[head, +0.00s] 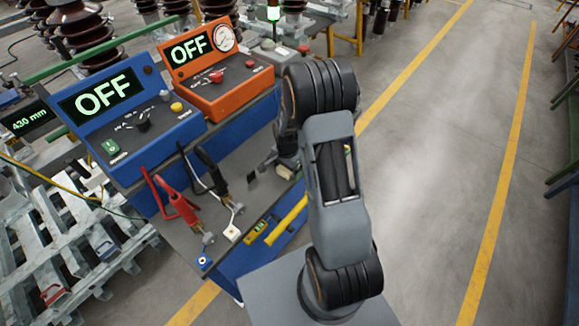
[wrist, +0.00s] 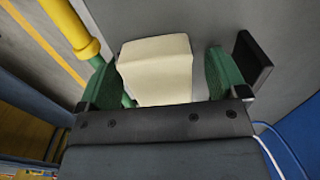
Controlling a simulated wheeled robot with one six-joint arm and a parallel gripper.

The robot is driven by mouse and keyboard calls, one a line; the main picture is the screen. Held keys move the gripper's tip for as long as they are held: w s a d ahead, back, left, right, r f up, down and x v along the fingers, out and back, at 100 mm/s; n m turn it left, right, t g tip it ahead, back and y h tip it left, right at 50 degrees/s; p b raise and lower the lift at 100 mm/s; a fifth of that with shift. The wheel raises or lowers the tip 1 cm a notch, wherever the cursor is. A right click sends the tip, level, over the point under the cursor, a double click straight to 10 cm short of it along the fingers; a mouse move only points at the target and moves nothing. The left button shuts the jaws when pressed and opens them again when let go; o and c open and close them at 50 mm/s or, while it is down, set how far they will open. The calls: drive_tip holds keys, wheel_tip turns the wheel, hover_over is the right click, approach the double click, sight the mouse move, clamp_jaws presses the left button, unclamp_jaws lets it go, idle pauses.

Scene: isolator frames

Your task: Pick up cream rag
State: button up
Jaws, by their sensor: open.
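The cream rag (wrist: 156,68) is a pale folded block on the grey worktop in the wrist view. My gripper (wrist: 160,76) is open, with one green-padded finger on each side of the rag. A gap shows between the rag and the right finger; the left finger is closer, and I cannot tell whether it touches. The rag's near end is hidden by the gripper body. In the head view, a small cream patch of the rag (head: 285,173) shows beside my arm, mostly hidden by it.
A blue box (head: 150,140) and an orange box (head: 222,92), both reading OFF, stand behind on the bench (head: 232,178). Red clamps (head: 180,206), black clamps (head: 213,172) and a yellow tool (head: 287,220) lie nearby. A yellow rod (wrist: 70,28) passes close to the left finger.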

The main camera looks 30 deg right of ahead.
drive_tip(key=c, duration=1)
drive_tip(key=shift+r, duration=0.45)
wheel_tip(320, 180, up, 2)
drive_tip(key=shift+r, duration=0.2)
drive_tip(key=s+a+r+b, duration=0.1)
drive_tip(key=s+a+r, duration=0.6)
drive_tip(key=s, duration=0.5)
drive_tip(key=shift+r+b, duration=0.3)
drive_tip(key=shift+r, duration=1.05)
